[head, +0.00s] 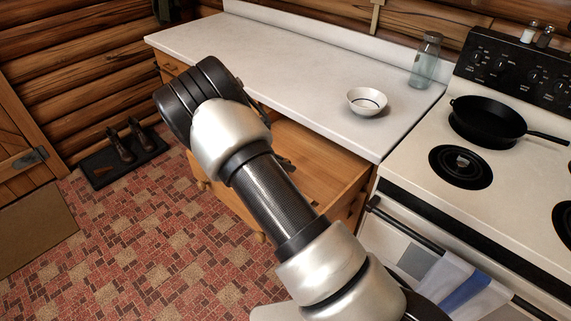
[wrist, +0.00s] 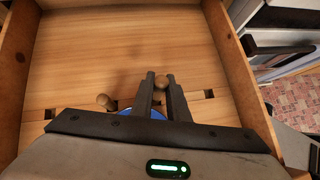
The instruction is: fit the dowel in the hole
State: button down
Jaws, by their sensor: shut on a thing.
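My gripper (wrist: 161,88) reaches into a wooden drawer (wrist: 75,60) in the wrist view. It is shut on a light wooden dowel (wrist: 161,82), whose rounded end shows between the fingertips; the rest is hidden. Two dark, squarish holes show in the drawer floor, a right hole (wrist: 208,93) and a left hole (wrist: 50,113). Another wooden peg (wrist: 104,101) is left of the fingers; I cannot tell whether it sits in a hole. A blue round thing (wrist: 125,112) is partly hidden behind the fingers. In the head view my arm hides the gripper.
The open drawer (head: 325,172) juts out below the counter (head: 290,65), its walls around my gripper. A bowl (head: 367,101) and a glass jar (head: 426,62) stand on the counter. The stove (head: 415,130) with a black pan (head: 488,118) is at right.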

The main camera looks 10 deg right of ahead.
jog(key=shift+f+b, duration=1.55)
jog(key=shift+f, duration=0.85)
jog(key=c, duration=1.6)
grip_release()
jog(key=shift+c, duration=0.2)
jog(key=shift+r, duration=0.1)
jog(key=p+v, duration=0.1)
jog(key=v, duration=1.6)
jog(key=shift+a, duration=0.2)
jog(key=shift+s+r, duration=0.1)
jog(key=shift+r, duration=0.1)
